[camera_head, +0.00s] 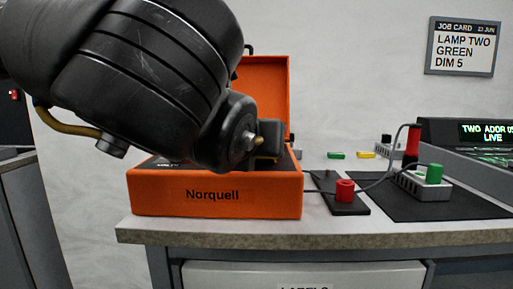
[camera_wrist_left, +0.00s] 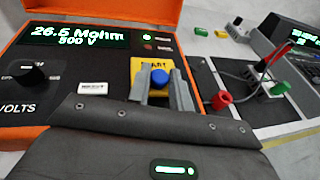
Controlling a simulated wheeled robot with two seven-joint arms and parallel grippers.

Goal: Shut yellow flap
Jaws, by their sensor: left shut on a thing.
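An orange Norquell case (camera_head: 214,195) stands open on the bench, its lid (camera_head: 265,85) raised at the back. A small yellow flap (camera_head: 266,157) shows at the end of my left gripper (camera_head: 268,140), over the case. The left wrist view shows the yellow part marked START (camera_wrist_left: 140,66) and a blue button (camera_wrist_left: 159,78) between my left gripper's grey fingers (camera_wrist_left: 162,88). The fingers are shut on the flap, though the contact is partly hidden. The flap's exact tilt is hard to tell. My right gripper is in neither view.
The case panel shows a lit readout (camera_wrist_left: 75,37) and a black knob (camera_wrist_left: 33,74). Right of the case are a red plug (camera_head: 345,190), a grey box with a green plug (camera_head: 434,174), and grey cables on dark mats. A console (camera_head: 470,135) stands farther right.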

